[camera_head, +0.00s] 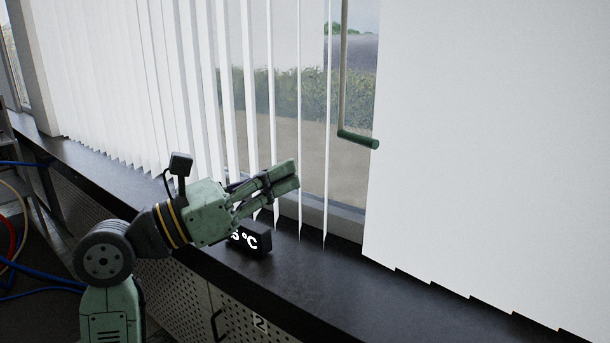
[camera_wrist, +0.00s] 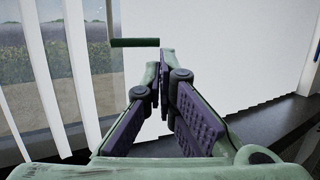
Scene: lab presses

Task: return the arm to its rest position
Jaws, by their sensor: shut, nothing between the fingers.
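My green arm rises from the lower left in the head view, with my gripper (camera_head: 287,176) at its end, pointing right towards the window blinds. The gripper is just above the dark sill and in front of the thin slats. Its fingers are shut with nothing between them. In the wrist view my gripper (camera_wrist: 160,85) reaches forward with its purple pads, and the fingertips meet. The tips point towards the white blind panel, below a green handle.
Vertical blinds (camera_head: 110,80) hang at the left, and a wide white panel (camera_head: 490,130) at the right. A green crank handle (camera_head: 358,138) hangs between. A small black temperature display (camera_head: 250,240) stands on the dark sill (camera_head: 330,285) below my gripper. Blue cables (camera_head: 35,290) lie at the left.

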